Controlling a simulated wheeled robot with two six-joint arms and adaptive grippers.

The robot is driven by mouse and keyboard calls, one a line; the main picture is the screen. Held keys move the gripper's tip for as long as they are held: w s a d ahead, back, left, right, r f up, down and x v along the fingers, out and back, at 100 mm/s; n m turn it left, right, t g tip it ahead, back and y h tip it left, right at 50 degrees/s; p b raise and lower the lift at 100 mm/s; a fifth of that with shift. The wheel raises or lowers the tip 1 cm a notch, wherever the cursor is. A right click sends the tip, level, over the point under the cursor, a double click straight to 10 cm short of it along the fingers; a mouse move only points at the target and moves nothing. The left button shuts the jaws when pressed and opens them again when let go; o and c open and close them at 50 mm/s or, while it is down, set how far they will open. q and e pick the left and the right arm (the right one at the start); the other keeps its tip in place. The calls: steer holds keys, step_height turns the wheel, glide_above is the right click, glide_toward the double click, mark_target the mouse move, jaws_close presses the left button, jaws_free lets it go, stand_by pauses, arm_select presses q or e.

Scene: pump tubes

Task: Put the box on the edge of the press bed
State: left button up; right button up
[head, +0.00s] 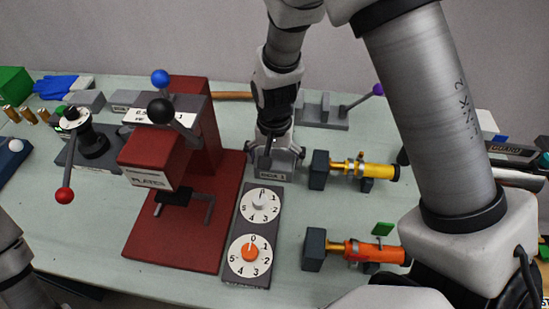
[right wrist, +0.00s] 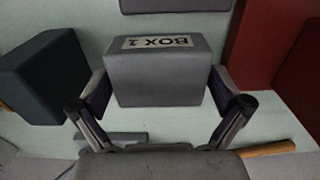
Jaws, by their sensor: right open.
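The box, a grey block labelled BOX 1 (head: 270,175), stands on the table just right of the red press. It also shows in the right wrist view (right wrist: 160,78). My right gripper (head: 275,152) is above and around it, open, with one finger on each side of the box (right wrist: 162,98); whether they touch it I cannot tell. The press bed (head: 170,247) is the flat dark red base of the press, left of the box, with a black plate and grey bars on it. My left gripper is out of view; only part of my left arm shows at lower left.
A dial panel (head: 256,228) lies between press bed and pumps. Yellow (head: 360,170) and orange (head: 370,251) pump tubes lie to the right. The red press column (head: 195,115) and its black-knobbed lever rise left of my right gripper. The bed's front area looks clear.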

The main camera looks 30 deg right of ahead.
mark_target(274, 161)
steer(key=shift+t+h, duration=0.4)
steer(key=shift+t, duration=0.4)
steer(key=r+p, duration=0.2)
steer(key=r, duration=0.1)
steer(key=r+p, duration=0.2)
steer(key=r, duration=0.1)
steer(key=r+p, duration=0.3)
steer(key=shift+w+a+r, duration=0.25)
steer(key=f, duration=0.1)
steer(key=s+f, duration=0.1)
steer(key=shift+f+g, duration=0.3)
steer(key=shift+f, duration=0.05)
steer(key=f, duration=0.7)
steer(key=shift+w+d, duration=0.3)
steer(key=c, duration=1)
steer(key=shift+r, duration=0.15)
steer(key=shift+c, duration=0.2)
